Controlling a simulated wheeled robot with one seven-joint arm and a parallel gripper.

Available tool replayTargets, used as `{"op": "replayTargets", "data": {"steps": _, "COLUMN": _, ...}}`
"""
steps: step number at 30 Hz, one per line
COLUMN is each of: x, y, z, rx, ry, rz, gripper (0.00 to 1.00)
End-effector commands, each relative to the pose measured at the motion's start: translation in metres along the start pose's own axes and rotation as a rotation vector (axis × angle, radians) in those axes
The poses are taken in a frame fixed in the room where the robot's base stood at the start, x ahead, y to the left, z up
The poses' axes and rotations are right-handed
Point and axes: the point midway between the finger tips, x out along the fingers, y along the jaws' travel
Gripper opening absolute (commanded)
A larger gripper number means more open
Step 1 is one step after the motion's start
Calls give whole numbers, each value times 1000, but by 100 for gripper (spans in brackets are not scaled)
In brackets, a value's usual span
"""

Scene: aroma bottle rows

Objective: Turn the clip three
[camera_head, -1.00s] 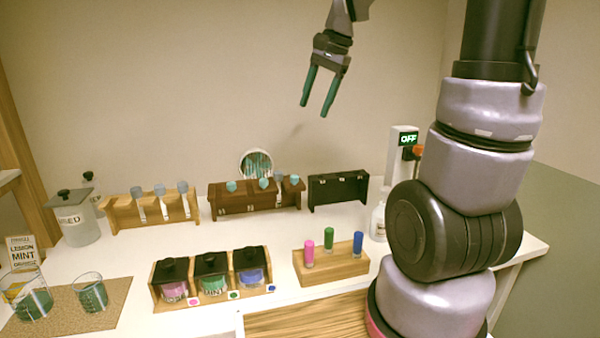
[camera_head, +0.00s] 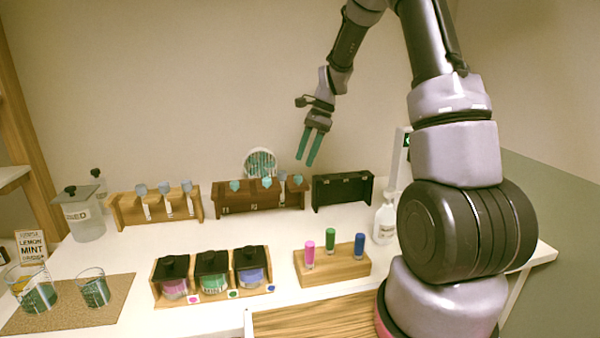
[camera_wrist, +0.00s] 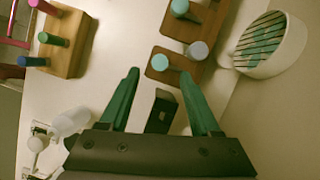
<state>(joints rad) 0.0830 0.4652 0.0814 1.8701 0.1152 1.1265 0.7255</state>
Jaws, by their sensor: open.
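My gripper (camera_head: 304,162) is open and empty, in the air near the right end of the dark brown rack (camera_head: 240,206). Its green fingers also show in the wrist view (camera_wrist: 160,68), apart with nothing between the tips. The brown rack holds teal-topped pieces, one at its right end (camera_head: 298,180), and a grey-blue topped one (camera_head: 282,177). In the wrist view a teal top (camera_wrist: 160,62) and a grey top (camera_wrist: 197,50) lie just beyond the fingertips. I cannot tell which piece is clip three.
A black rack (camera_head: 342,190) stands right of the brown one. A light wooden rack (camera_head: 128,208) is left. In front are a lidded jar holder (camera_head: 212,274) and a block (camera_head: 335,266) with coloured pegs. A round striped dish (camera_head: 260,163) is behind. A white bottle (camera_head: 384,224) stands right.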

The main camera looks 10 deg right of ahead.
Motion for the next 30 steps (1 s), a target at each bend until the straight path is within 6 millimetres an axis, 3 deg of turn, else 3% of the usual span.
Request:
{"op": "replayTargets", "data": {"steps": 3, "x": 23, "y": 1, "z": 0, "rx": -1, "ry": -1, "rz": 3, "gripper": 64}}
{"op": "replayTargets", "data": {"steps": 9, "x": 48, "y": 0, "z": 0, "rx": -1, "ry": 0, "rz": 1, "gripper": 64}}
{"op": "replayTargets", "data": {"steps": 21, "x": 56, "y": 0, "z": 0, "rx": -1, "ry": 1, "rz": 0, "gripper": 64}}
{"op": "replayTargets", "data": {"steps": 26, "x": 55, "y": 0, "z": 0, "rx": -1, "ry": 1, "rz": 0, "gripper": 3}}
{"op": "replayTargets", "data": {"steps": 30, "x": 55, "y": 0, "z": 0, "rx": -2, "ry": 1, "rz": 0, "gripper": 0}}
